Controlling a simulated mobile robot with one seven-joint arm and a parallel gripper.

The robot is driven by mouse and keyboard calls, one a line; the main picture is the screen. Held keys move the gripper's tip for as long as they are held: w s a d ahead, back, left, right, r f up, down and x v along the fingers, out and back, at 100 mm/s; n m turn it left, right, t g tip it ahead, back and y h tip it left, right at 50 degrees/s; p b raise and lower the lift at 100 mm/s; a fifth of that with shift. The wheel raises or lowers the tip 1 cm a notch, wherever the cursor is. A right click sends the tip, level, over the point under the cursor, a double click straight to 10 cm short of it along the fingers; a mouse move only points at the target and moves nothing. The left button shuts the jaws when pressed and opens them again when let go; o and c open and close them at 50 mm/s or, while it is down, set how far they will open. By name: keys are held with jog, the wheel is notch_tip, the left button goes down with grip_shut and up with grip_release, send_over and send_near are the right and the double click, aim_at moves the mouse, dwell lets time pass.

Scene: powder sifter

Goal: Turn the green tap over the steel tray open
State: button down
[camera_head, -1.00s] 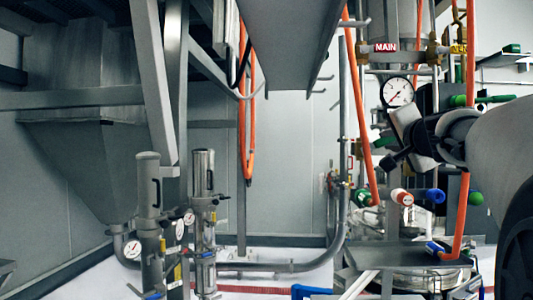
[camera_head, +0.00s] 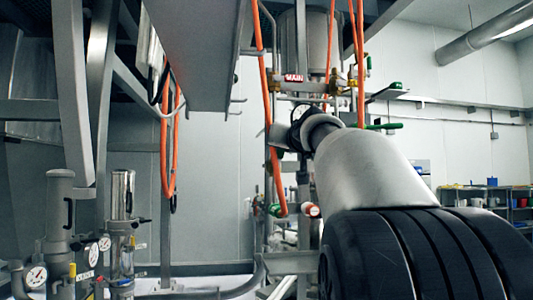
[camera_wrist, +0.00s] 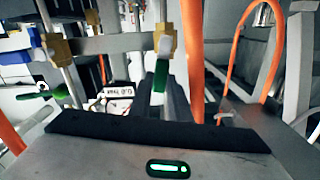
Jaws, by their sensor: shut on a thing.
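In the wrist view, a green tap handle (camera_wrist: 160,80) with a pale end hangs below a brass valve (camera_wrist: 166,38) on a steel pipe. My gripper (camera_wrist: 165,85) is shut on this green handle, its dark fingers around it. A second green handle (camera_wrist: 60,92) is at the left under another brass fitting (camera_wrist: 60,48). In the head view my gripper's grey hand (camera_head: 283,137) is beside the pipework, and its fingertips are hidden. I cannot make out the steel tray for certain in the current views.
In the wrist view, a small white and red tag (camera_wrist: 117,92) is behind the handle. An orange hose (camera_wrist: 193,60) runs close on the right, and another looped hose (camera_wrist: 262,15) is beyond it. In the head view, a grey chute (camera_head: 195,55) overhangs the left.

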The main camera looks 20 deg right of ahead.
jog(key=shift+w+a+n+b, duration=0.2)
jog(key=shift+a+n+b, duration=0.3)
jog(key=shift+n, duration=0.6)
jog(key=shift+a, duration=0.1)
jog(key=c, duration=1.6)
grip_release()
jog(key=shift+c, duration=0.2)
jog(key=shift+s, duration=0.1)
